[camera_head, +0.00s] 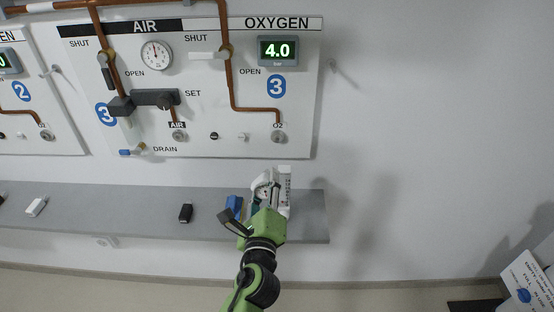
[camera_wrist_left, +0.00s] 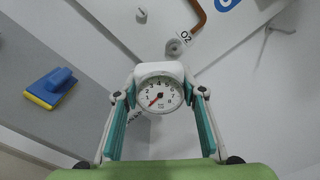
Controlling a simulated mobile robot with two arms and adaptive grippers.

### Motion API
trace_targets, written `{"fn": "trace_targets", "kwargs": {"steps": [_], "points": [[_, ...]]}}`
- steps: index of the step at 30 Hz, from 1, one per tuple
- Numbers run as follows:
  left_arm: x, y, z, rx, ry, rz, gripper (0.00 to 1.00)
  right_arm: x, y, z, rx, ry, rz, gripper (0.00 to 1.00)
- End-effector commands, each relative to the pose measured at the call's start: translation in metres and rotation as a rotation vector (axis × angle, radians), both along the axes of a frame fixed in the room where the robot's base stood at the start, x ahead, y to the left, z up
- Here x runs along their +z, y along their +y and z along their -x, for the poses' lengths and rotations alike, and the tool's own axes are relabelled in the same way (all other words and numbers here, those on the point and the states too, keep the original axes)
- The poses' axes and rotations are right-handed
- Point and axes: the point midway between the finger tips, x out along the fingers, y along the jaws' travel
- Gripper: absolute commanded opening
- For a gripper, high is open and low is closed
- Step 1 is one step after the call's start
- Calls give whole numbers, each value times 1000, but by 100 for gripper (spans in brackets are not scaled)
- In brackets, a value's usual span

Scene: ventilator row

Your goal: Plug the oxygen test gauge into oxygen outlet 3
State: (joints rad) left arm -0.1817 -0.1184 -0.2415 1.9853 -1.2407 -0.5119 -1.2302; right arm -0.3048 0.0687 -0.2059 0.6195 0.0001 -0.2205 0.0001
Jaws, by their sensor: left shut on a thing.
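My left gripper (camera_head: 266,196) is shut on the oxygen test gauge (camera_wrist_left: 159,93), a white body with a round dial and red needle. In the left wrist view the gauge sits between the two teal-lined fingers (camera_wrist_left: 160,110). Oxygen outlet 3 (camera_head: 278,137) is a round grey fitting marked O2, below the blue 3 on the oxygen side of the panel. It also shows in the left wrist view (camera_wrist_left: 175,47), just beyond the gauge's top. In the head view the gauge is below the outlet and apart from it. My right gripper is not in view.
A grey shelf (camera_head: 310,215) runs below the panel. A blue and yellow object (camera_wrist_left: 50,87) lies on it left of my gripper, and a black item (camera_head: 185,213) stands further left. The air outlet (camera_head: 178,136) is on the same panel. The oxygen display (camera_head: 278,50) reads 4.0.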

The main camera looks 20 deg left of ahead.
Motion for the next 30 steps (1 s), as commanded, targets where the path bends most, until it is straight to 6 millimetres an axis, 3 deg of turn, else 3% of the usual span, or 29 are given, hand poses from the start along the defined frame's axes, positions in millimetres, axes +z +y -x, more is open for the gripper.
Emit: {"fn": "trace_targets", "kwargs": {"steps": [1,6,30], "points": [[13,-5,-14,3,-17,44,3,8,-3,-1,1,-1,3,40],[23,-14,-38,7,-41,135,3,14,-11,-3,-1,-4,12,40],[23,-3,-85,7,-45,148,3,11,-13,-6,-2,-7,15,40]]}}
